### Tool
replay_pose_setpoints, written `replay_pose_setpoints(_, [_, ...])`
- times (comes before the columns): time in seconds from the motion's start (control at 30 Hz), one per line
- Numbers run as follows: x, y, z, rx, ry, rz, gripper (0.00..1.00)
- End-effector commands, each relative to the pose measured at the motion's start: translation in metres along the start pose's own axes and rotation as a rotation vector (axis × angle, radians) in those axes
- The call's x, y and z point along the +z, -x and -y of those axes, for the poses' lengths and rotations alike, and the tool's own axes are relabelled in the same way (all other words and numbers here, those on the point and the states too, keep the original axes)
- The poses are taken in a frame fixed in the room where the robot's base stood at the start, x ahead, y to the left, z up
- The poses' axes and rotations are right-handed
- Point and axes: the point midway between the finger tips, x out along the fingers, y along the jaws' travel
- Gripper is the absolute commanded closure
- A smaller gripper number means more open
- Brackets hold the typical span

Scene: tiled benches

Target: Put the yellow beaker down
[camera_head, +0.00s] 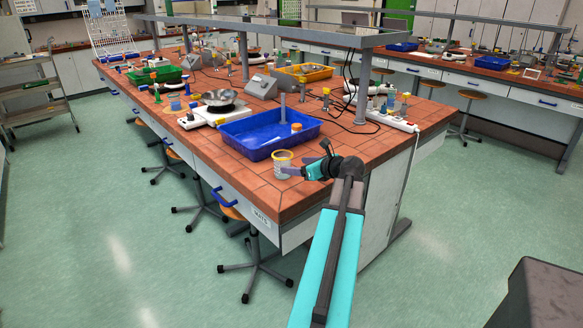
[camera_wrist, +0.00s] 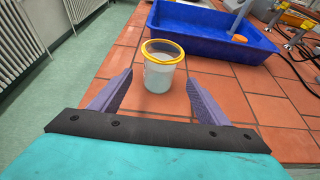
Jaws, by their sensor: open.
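The yellow beaker (camera_head: 283,166) is a clear cup with a yellow rim. It stands upright on the tiled bench top (camera_head: 240,180) near the front corner. In the wrist view the beaker (camera_wrist: 162,68) is ahead of my gripper (camera_wrist: 160,87), centred between the two purple fingers. The fingers are spread apart, with a gap on each side of the beaker. In the head view my gripper (camera_head: 292,171) is at the beaker's right side, low over the tiles.
A blue tray (camera_head: 262,143) stands just behind the beaker, with an orange-capped item in it. A hotplate with a dark pan (camera_head: 219,101) stands farther left. A power strip (camera_head: 392,120) lies to the right. Bare tiles surround the beaker, and the bench edge is close on its left.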

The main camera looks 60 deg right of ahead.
Motion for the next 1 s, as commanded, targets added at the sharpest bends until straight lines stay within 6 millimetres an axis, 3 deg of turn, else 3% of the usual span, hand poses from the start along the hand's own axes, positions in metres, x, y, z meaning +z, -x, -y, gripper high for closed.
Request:
replay_pose_setpoints(0.1, [-0.001, 0.015, -0.001, -0.001, 0.000, 0.000, 0.30])
replay_pose_setpoints(0.3, [0.000, 0.027, 0.000, -0.001, -0.001, 0.000, 0.30])
replay_pose_setpoints(1.0, [0.000, 0.028, 0.000, 0.000, -0.001, 0.000, 0.30])
